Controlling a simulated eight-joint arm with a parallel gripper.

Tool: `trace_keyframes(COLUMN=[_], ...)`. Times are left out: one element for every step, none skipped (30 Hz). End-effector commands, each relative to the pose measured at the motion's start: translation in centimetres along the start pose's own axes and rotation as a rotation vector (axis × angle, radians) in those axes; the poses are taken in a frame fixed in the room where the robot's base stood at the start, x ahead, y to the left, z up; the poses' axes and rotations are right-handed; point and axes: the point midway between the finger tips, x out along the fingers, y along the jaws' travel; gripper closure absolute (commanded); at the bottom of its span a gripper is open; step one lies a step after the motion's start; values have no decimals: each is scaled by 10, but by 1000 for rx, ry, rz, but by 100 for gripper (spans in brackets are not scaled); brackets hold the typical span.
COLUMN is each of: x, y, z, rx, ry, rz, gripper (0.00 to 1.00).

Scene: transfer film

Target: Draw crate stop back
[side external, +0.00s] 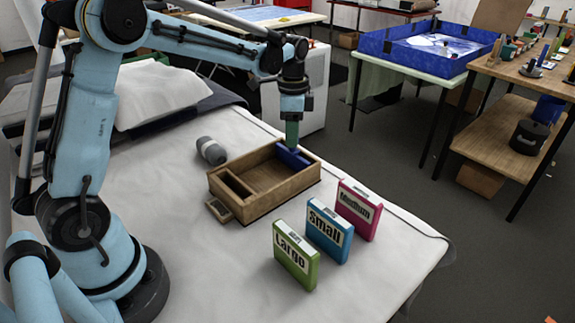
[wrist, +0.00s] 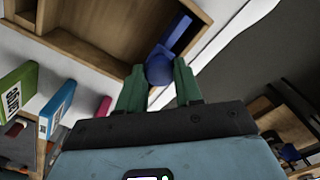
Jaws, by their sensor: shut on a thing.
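An open wooden crate (side external: 282,196) stands on the white-covered table, with a divider cutting off a narrow compartment at its left end. A blue stop (side external: 290,156) sits inside at the crate's right end. In the wrist view the stop (wrist: 179,36) shows as a blue plate with a rounded knob. My gripper (side external: 292,145) reaches down from above at that end. Its green fingers (wrist: 160,70) are shut on the stop's knob, one on each side. The fingers hide part of the knob.
Green "Large" (side external: 296,258), blue "Small" (side external: 329,234) and pink "Medium" (side external: 358,211) boxes stand upright in front of the crate. A grey cylinder (side external: 211,151) lies behind it. A small framed piece (side external: 218,210) is at its left end. The table's right edge is near.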

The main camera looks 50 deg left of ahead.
Motion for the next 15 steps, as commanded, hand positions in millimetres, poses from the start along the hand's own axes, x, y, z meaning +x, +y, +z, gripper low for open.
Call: trace_keyframes(x=[-1,-1,-1,0,0,0,0,0,0,0,0,0,0,0,0], y=[0,0,0,0,0,0,0,0,0,0,0,0,0,0,0], z=[0,0,0,0,0,0,0,0,0,0,0,0,0,0,0], rx=[0,0,0,0,0,0,0,0,0,0,0,0,0,0,0], ry=[1,1,1,1,1,1,1,1,1,1,1,1,1,1,1], rz=[0,0,0,0,0,0,0,0,0,0,0,0,0,0,0], gripper=[100,100,59,55,50,44,39,39,39,39,39,39,39,39,39])
